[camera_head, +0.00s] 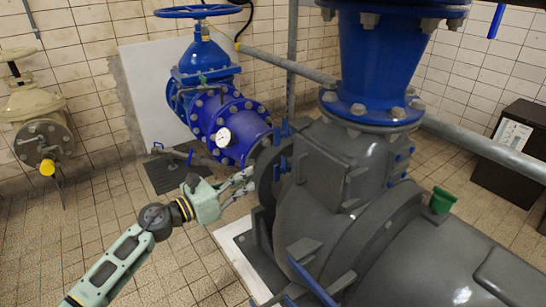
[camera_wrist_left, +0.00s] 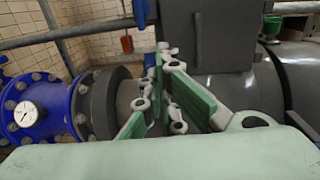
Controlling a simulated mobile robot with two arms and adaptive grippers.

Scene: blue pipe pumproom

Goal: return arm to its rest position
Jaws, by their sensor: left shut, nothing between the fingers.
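My left arm comes in from the lower left of the head view, pale green with dark joints. My left gripper (camera_head: 246,180) reaches toward the grey pump housing (camera_head: 335,215) and the blue flanged pipe beside it. In the left wrist view the gripper's fingers (camera_wrist_left: 163,65) run forward with green pads and white links, shut and empty. The fingertips appear in front of the dark grey flange and housing; whether they touch it I cannot tell. My right gripper is in neither view.
A blue valve (camera_head: 205,65) with handwheel and a pressure gauge (camera_head: 223,137) stand behind the gripper. A cream valve (camera_head: 35,110) is on the left wall. A grey pipe (camera_head: 290,67) crosses behind the housing. A dark box (camera_head: 512,155) stands at right. Tiled floor (camera_head: 110,220) is clear at left.

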